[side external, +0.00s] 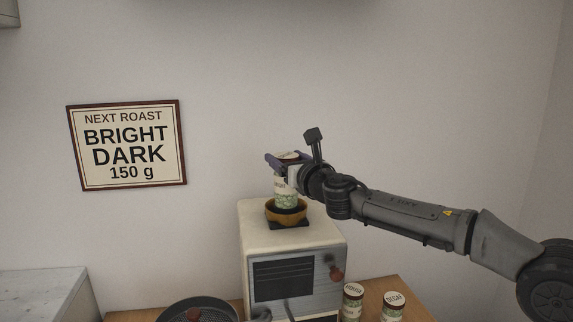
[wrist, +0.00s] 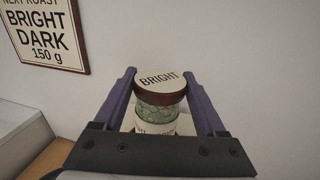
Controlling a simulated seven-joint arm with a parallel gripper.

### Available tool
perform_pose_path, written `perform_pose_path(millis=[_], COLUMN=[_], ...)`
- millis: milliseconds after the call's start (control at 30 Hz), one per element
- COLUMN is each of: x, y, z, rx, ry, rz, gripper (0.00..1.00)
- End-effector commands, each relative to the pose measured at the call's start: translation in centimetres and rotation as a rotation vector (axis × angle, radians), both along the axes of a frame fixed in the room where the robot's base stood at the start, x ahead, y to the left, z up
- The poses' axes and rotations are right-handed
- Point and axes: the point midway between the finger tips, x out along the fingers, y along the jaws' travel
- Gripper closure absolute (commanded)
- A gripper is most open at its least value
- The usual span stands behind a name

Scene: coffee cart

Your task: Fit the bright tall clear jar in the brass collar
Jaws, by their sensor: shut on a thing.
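The bright tall clear jar (wrist: 157,115) shows green contents through its wall and has a dark lid marked BRIGHT. In the side view the jar (side external: 286,190) is upright over the brass collar (side external: 272,217) on top of the cream machine. Its lower end is at or inside the collar; I cannot tell whether it is fully seated. My gripper (side external: 288,160) is shut on the jar near its top, and its purple fingers lie on either side of the jar in the wrist view (wrist: 163,95). The collar is hidden in the wrist view.
The cream machine (side external: 300,240) stands on a wooden counter (side external: 415,305). Two lidded jars stand at its right, one marked DECAF (side external: 393,304) and another (side external: 353,300). A dark round pan (side external: 200,308) is at its left. A wall sign (side external: 127,145) reads BRIGHT DARK 150 g.

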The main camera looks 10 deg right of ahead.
Motion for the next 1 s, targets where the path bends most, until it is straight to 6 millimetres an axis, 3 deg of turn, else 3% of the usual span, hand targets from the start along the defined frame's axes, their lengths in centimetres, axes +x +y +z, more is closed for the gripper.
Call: perform_pose_path(millis=[567,600,733,1000], x=[-0.1,0.0,0.0,0.0], y=[0.0,0.0,0.0,0.0], z=[-1.1,-1.5,-1.5,-1.4], rx=[0.001,0.000,0.000,0.000], ry=[-0.004,0.002,0.002,0.001], rz=[0.000,0.000,0.000,0.000], gripper=[1.00,0.23,0.00,0.00])
